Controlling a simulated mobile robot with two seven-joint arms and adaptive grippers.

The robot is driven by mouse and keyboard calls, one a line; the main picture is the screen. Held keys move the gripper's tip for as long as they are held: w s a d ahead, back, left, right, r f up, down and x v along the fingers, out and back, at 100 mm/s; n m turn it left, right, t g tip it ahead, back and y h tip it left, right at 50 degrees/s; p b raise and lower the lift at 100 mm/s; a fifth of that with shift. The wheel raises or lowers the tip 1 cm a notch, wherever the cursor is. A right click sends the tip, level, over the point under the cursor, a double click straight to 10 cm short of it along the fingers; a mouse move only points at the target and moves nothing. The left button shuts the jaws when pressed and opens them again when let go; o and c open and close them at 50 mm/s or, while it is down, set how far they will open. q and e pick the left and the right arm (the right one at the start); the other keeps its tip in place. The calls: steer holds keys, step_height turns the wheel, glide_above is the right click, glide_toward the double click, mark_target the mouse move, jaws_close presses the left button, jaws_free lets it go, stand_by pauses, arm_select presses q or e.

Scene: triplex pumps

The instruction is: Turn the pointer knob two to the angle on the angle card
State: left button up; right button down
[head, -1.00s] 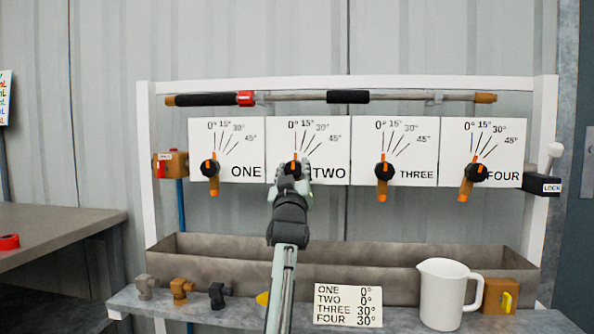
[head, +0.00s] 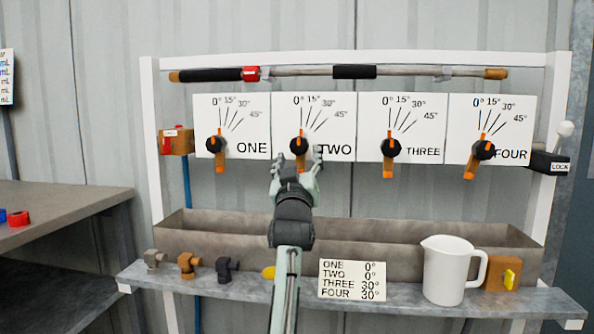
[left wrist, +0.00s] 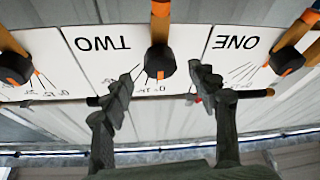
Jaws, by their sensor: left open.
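Pointer knob two (head: 299,146) is a black round knob with an orange pointer on the white TWO dial plate (head: 324,130). Its pointer stands nearly upright, towards the 0° mark. An orange-brown handle or spout hangs below it. The angle card (head: 352,280) on the shelf reads ONE 0°, TWO 0°, THREE 30°, FOUR 30°. My left gripper (head: 297,161) is open and empty, its fingers spread just below and in front of knob two. In the left wrist view, which is upside down, knob two (left wrist: 159,62) shows between the open fingers (left wrist: 160,80), apart from both. My right gripper is out of view.
Knobs ONE (head: 215,144), THREE (head: 391,147) and FOUR (head: 484,150) flank it. A rail (head: 415,71) runs above. Below are a long trough (head: 400,262), a white jug (head: 447,270) and several small fittings (head: 188,264) on the shelf. A lock lever (head: 550,160) is at right.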

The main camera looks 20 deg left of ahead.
arm_select(q)
steer(key=v, duration=0.6)
stand_by(0.4)
